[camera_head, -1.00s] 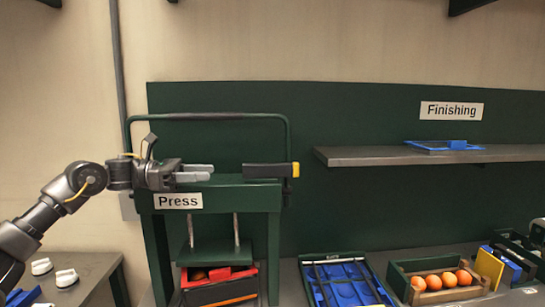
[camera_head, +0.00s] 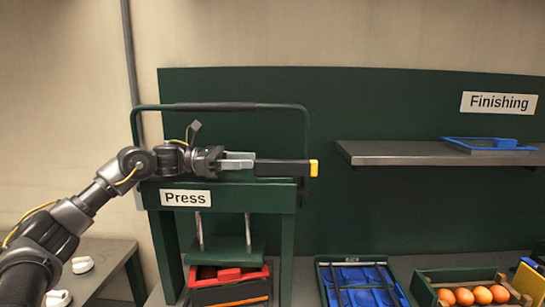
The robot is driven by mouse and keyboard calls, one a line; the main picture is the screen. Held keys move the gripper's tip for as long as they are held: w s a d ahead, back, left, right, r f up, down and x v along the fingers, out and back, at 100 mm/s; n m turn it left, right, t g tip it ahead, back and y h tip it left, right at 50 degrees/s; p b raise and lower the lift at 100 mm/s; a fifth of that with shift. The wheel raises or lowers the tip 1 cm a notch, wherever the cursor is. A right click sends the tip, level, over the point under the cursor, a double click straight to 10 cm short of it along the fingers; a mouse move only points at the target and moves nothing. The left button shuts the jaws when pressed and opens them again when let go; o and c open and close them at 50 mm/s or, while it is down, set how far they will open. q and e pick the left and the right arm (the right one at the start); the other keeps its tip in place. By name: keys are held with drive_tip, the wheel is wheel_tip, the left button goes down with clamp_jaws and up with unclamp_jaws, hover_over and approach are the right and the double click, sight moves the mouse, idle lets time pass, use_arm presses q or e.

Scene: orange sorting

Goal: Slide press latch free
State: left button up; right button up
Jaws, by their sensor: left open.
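The green press (camera_head: 240,199) with its "Press" label stands left of centre. Its latch is a black bar with a yellow end (camera_head: 286,168), lying level on top of the press and sticking out past its right side. My left gripper (camera_head: 250,160) reaches in from the left above the press top. Its grey fingers are open, with their tips at the left end of the latch; I cannot tell whether they touch it. My right gripper is not in view.
Under the press plate is a red and black crate (camera_head: 230,292) holding oranges. A blue-lined tray (camera_head: 322,283) and a wooden crate (camera_head: 428,297) of oranges stand to the right. The "Finishing" shelf (camera_head: 400,153) holds a blue frame (camera_head: 492,144). The press handle (camera_head: 215,106) arches above my gripper.

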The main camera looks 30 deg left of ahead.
sight(272, 160)
use_arm(q)
drive_tip(key=p+x, duration=0.2)
drive_tip(key=x, duration=0.4)
drive_tip(key=shift+w+r, duration=0.1)
drive_tip(key=shift+r, duration=0.05)
drive_tip(key=shift+w+d+p, duration=0.25)
drive_tip(key=shift+d+p, duration=0.1)
drive_tip(key=shift+d, duration=0.25)
drive_tip(key=shift+c, duration=0.4)
clamp_jaws()
